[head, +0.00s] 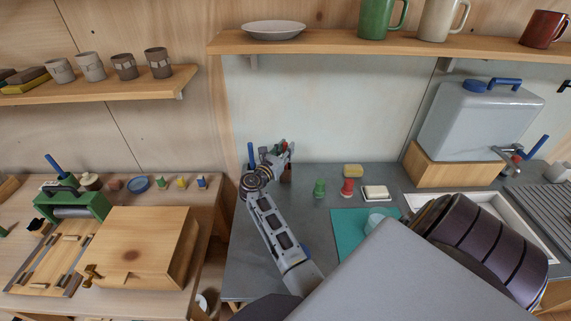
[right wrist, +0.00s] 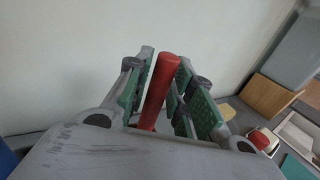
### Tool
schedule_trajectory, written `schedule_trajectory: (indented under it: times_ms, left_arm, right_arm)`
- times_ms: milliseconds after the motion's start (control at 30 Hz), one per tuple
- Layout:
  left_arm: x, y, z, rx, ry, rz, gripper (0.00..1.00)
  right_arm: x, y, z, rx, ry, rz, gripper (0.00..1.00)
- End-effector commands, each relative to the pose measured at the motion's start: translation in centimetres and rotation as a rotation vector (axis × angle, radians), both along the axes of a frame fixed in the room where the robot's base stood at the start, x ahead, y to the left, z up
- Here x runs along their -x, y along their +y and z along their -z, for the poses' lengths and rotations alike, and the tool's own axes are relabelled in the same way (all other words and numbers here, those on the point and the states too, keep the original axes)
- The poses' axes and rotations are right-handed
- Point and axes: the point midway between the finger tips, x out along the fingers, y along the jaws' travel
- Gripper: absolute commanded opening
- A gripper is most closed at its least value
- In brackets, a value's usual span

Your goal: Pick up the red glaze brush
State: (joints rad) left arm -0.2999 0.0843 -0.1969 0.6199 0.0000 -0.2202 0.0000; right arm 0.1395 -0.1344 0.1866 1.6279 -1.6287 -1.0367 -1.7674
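The red glaze brush (right wrist: 158,92) shows in the right wrist view as a plain red handle, leaning slightly, between the two green-padded fingers. My right gripper (right wrist: 164,90) is closed in around it, with the pads close along both sides of the handle. In the head view my right gripper (head: 284,155) is at the back left of the grey counter, over a dark brown holder (head: 286,174). The gripper hides most of the brush there, and its lower end is hidden in both views. My left gripper is out of view.
A blue brush (head: 251,155) stands just left of the right gripper. Green (head: 319,188) and red (head: 347,187) small items, a yellow sponge (head: 353,170) and a white dish (head: 375,192) lie to its right. The wall is close behind. A shelf (head: 330,45) hangs above.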

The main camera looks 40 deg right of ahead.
Motion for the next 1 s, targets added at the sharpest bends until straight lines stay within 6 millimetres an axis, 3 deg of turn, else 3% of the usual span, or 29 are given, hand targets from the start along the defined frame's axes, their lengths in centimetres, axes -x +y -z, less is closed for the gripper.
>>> schedule_trajectory:
  times_ms: [33,133,567,767,1000]
  left_arm:
    - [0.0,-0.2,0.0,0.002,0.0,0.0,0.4]
    - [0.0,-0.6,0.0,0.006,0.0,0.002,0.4]
    - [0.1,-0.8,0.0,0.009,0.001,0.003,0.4]
    - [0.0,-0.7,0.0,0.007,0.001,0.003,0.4]
    - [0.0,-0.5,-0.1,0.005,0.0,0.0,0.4]
  right_arm:
    - [0.0,0.0,0.0,0.0,0.0,0.0,0.12]
    - [0.0,0.0,0.0,0.0,0.0,0.0,0.0]
    - [0.0,0.0,-0.4,0.0,-0.001,0.0,0.0]
    - [0.0,0.0,-2.1,0.0,-0.004,0.0,0.0]
    - [0.0,0.0,-5.5,0.0,-0.005,0.0,0.0]
